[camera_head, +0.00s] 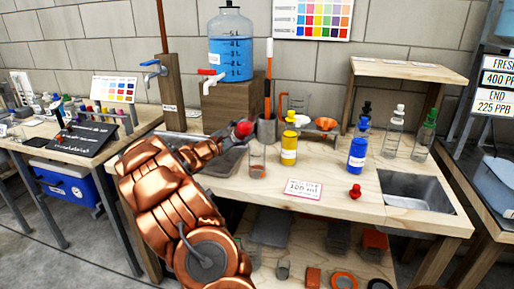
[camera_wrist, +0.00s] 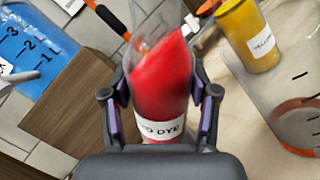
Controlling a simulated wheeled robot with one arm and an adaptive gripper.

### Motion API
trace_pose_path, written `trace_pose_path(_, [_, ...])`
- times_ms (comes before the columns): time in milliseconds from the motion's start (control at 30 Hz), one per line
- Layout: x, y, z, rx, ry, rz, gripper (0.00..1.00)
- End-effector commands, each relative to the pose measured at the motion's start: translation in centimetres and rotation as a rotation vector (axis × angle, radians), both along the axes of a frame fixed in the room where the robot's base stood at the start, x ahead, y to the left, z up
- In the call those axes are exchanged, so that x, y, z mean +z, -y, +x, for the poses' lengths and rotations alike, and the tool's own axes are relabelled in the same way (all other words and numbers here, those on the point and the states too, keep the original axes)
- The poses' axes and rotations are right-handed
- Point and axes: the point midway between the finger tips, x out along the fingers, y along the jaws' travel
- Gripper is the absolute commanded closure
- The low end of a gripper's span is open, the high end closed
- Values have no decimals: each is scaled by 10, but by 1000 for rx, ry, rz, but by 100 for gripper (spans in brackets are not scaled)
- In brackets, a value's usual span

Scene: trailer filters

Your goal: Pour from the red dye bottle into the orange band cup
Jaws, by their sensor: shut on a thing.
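My gripper (camera_wrist: 160,93) is shut on the red dye bottle (camera_wrist: 160,75), a clear bottle with red liquid and a white label. The bottle is tilted: its liquid surface slants across the glass in the wrist view. In the head view the gripper (camera_head: 232,133) and a bit of the red bottle (camera_head: 244,129) are just left of and above a clear cup (camera_head: 257,160) with an orange tint low down. A clear cup with an orange band (camera_wrist: 300,128) stands at the right of the wrist view, apart from the bottle. No stream of dye is visible.
A loose red cap (camera_head: 355,191) lies on the workbench. A yellow bottle (camera_head: 289,143) stands right of the cup, and a blue bottle (camera_head: 358,148) farther right. A blue water jug (camera_head: 231,50) stands on a wooden block behind. A sign (camera_head: 302,188) lies in front.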

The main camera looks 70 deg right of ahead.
Motion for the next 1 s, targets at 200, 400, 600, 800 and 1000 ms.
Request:
trace_pose_path(200, [-7, -1, 1, 3, 14, -12, 92])
trace_pose_path(400, [-12, -1, 1, 2, 27, -20, 92])
trace_pose_path(600, [-16, 0, 1, 1, 39, -30, 92])
trace_pose_path(800, [-17, 0, 1, 1, 54, -40, 92])
trace_pose_path(1000, [-16, 0, 2, 3, 67, -49, 92])
